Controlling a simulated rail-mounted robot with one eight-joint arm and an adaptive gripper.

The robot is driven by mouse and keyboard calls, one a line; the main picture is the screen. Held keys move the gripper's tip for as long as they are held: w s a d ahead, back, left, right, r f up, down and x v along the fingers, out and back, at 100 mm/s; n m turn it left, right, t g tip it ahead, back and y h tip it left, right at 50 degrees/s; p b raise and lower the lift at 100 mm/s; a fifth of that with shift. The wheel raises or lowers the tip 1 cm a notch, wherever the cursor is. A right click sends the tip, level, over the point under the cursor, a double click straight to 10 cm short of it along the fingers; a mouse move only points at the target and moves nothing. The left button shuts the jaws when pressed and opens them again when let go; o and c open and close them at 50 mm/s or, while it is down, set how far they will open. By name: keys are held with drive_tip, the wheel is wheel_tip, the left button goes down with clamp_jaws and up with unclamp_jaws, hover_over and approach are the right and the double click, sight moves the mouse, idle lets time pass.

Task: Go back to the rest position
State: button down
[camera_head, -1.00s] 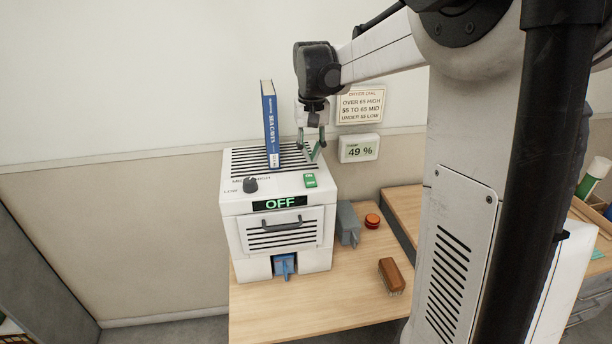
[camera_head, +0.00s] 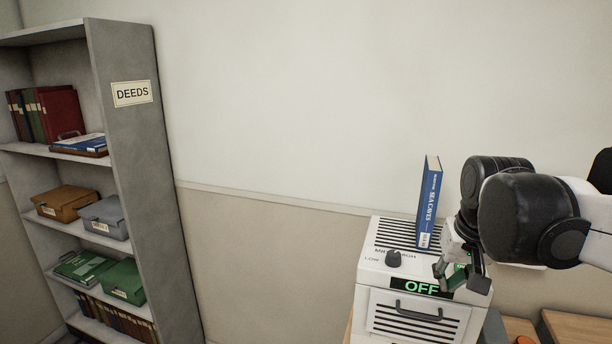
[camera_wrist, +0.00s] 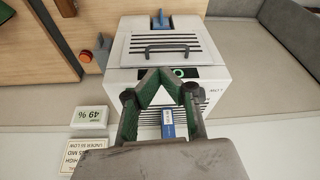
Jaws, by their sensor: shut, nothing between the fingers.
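My gripper (camera_head: 462,275) is at the right of the head view, just in front of and above the top right of the white dryer (camera_head: 416,313). Its fingers are empty; in the wrist view the fingertips (camera_wrist: 160,80) come together over the dryer's top. A blue book (camera_head: 429,203) stands upright on the dryer's slatted top, apart from the gripper. The book's end (camera_wrist: 168,125) shows between the fingers in the wrist view, beyond them. The dryer display reads OFF, partly hidden by my gripper.
A grey shelf (camera_head: 136,185) marked DEEDS stands at the left with books and boxes. The wall between shelf and dryer is bare.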

drive_tip(key=s+a+f+n+t+b, duration=0.1)
drive_tip(key=s+a+f+b, duration=0.1)
drive_tip(key=s, duration=0.4)
drive_tip(key=s+a+f+n+t+b, duration=0.1)
drive_tip(key=s+a+f+t+b, duration=0.1)
drive_tip(key=s+a+f, duration=0.2)
wheel_tip(320, 180, down, 3)
drive_tip(key=shift+s+a+r+t+y, duration=0.1)
drive_tip(key=shift+s+a+t+y, duration=0.25)
drive_tip(key=shift+s, duration=0.65)
